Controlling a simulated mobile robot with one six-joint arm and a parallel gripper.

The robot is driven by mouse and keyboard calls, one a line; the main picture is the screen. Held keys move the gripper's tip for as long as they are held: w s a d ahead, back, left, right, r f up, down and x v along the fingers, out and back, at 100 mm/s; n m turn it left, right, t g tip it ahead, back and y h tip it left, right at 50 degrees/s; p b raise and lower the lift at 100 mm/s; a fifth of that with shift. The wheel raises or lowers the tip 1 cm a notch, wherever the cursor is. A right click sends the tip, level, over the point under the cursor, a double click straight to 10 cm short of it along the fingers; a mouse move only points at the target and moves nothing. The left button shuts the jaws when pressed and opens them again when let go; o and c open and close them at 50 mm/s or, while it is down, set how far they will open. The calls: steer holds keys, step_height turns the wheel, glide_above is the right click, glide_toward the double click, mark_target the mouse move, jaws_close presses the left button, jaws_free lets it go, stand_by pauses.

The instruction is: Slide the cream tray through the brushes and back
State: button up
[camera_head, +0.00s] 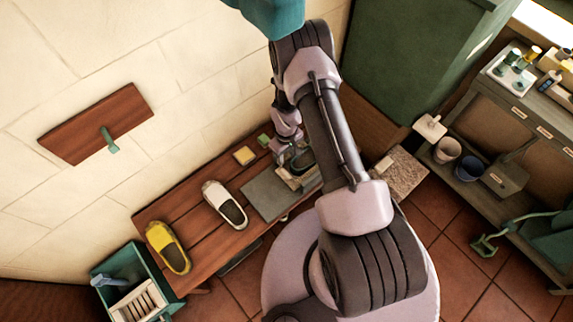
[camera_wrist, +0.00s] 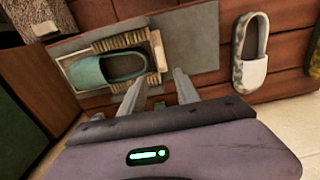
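The cream tray (camera_wrist: 157,48) lies on a grey board with a teal slipper (camera_wrist: 88,72) on it. One bristle brush (camera_wrist: 120,41) runs along the slipper's far side in the wrist view. Another brush (camera_wrist: 122,88) shows on the near side, partly covered by a finger. My gripper (camera_wrist: 159,74) is open, its two fingers apart on the near side of the tray's right end. Nothing shows held between them; whether a finger touches the tray is unclear. In the head view my gripper and arm partly cover the tray (camera_head: 297,181).
The grey board (camera_head: 262,193) rests on a slatted wooden bench (camera_head: 190,215). A white slipper (camera_head: 225,204) and a yellow slipper (camera_head: 168,248) stand left of it. A yellow block (camera_head: 244,155) lies near the wall. A green crate (camera_head: 118,262) stands beyond the bench's left end.

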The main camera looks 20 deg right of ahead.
mark_target(286, 173)
step_height(286, 173, down, 16)
steer(key=b, duration=0.5)
steer(key=shift+f, duration=0.25)
jaws_close()
stand_by(0.8)
